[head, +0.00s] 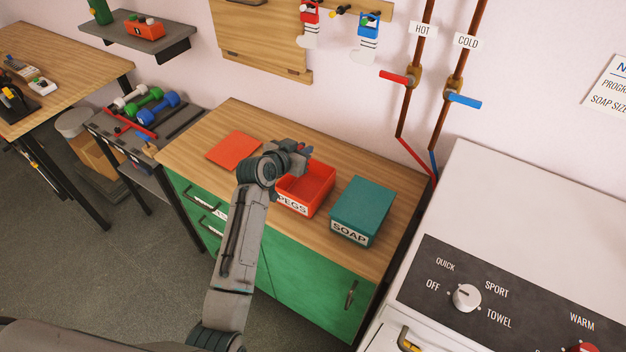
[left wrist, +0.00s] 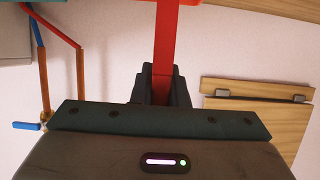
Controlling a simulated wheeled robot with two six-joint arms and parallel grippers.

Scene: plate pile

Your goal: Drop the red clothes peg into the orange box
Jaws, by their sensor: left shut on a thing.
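The orange box (head: 321,200), labelled PEGS, stands open on the wooden counter, left of the teal SOAP box. My left gripper (head: 302,151) is at the back left of the orange box, above it; my wrist hides part of the box. In the left wrist view the gripper (left wrist: 162,82) is shut on a long red strip, which I take to be the red clothes peg (left wrist: 165,40). The peg runs from the jaws to the top of that view, where an orange-red edge shows. In the head view the peg is hardly visible. My right gripper is not in view.
The teal SOAP box (head: 362,208) stands close to the right of the orange box. A flat orange panel (head: 234,149) lies on the counter (head: 196,150) at the left. Red and blue-handled pipes (head: 405,90) rise behind. A white machine (head: 530,210) stands at the right.

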